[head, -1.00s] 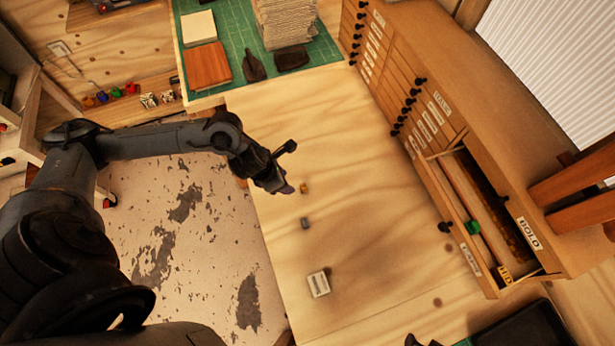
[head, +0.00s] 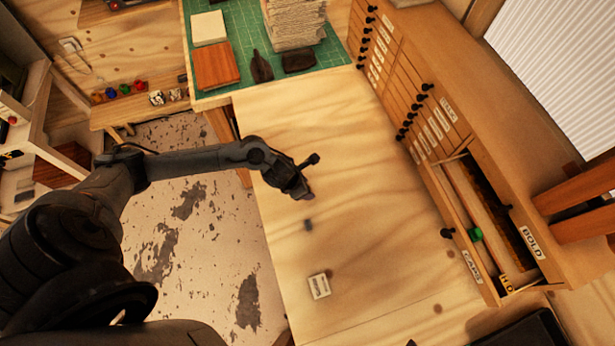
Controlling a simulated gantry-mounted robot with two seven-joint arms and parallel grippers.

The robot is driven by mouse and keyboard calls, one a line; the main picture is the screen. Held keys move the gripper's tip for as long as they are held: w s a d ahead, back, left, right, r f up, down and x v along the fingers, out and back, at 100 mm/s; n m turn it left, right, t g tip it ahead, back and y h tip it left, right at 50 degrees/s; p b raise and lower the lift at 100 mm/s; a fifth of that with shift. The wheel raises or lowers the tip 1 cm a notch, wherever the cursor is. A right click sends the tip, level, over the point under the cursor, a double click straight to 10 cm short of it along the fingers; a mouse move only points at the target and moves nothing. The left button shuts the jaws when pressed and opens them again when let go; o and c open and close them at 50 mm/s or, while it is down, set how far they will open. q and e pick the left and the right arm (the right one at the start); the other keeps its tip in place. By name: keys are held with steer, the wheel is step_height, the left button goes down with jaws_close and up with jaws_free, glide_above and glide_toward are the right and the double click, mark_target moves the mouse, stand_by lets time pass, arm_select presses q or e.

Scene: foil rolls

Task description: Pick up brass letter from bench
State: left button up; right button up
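My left gripper (head: 306,192) is low over the bench (head: 375,215), at the spot where the small brass letter lay a second ago. The brass letter is hidden now behind or between the dark fingers. I cannot tell whether the fingers are open or shut on it. A small grey letter block (head: 308,225) lies on the bench just below the gripper in the picture. My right gripper is not clearly in view.
A pale labelled block (head: 319,286) lies nearer on the bench. An open type drawer (head: 475,262) with a green piece (head: 475,235) juts out from the wooden cabinet at right. A green cutting mat (head: 238,70) holds paper at the back. The middle of the bench is clear.

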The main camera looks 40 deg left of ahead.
arm_select(q)
steer(key=shift+w+f, duration=0.1)
steer(key=shift+f, duration=0.2)
steer(key=c, duration=0.9)
jaws_close()
steer(key=shift+r, duration=0.15)
